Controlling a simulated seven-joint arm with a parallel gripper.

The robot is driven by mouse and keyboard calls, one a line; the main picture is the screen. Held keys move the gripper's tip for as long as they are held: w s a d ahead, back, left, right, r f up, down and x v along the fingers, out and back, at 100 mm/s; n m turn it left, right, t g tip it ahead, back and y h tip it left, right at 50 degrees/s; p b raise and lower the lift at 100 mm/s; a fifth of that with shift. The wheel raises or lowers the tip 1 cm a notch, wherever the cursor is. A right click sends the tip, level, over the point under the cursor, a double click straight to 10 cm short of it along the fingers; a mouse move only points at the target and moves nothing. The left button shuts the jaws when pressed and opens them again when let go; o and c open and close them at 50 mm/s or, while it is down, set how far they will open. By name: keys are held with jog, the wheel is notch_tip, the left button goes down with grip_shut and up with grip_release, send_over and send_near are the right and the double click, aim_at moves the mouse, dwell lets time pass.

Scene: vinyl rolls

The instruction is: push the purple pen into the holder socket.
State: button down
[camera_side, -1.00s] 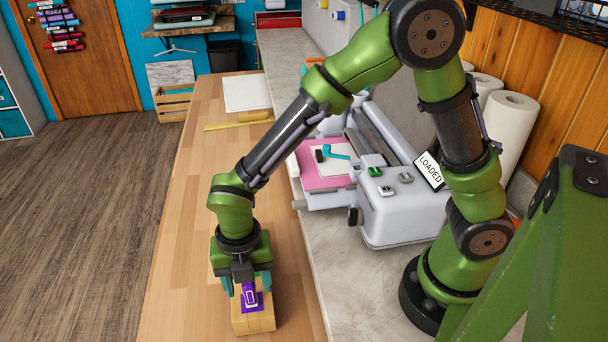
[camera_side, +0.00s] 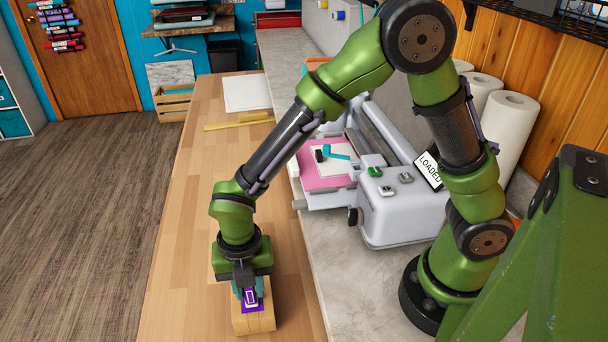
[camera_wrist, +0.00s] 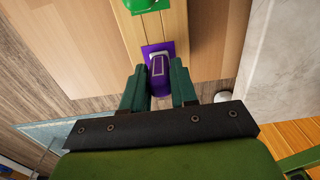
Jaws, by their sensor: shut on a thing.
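The purple pen (camera_side: 250,298) stands at the wooden holder block (camera_side: 254,321), on a purple square patch on its top. In the wrist view the pen (camera_wrist: 161,75) shows between the two teal fingers of my gripper (camera_wrist: 160,88), with the purple patch (camera_wrist: 155,48) just beyond it. My gripper (camera_side: 249,290) is low over the block and shut on the pen. The socket itself is hidden under the pen, so I cannot tell how deep the pen sits.
A green item (camera_wrist: 143,4) sits farther along the block in the wrist view. The wooden table (camera_side: 185,240) is clear left of the block. The grey counter (camera_side: 315,255) carries a white cutting machine (camera_side: 405,215) to the right.

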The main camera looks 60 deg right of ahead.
dwell(0.3)
jog(key=shift+r, duration=3.9)
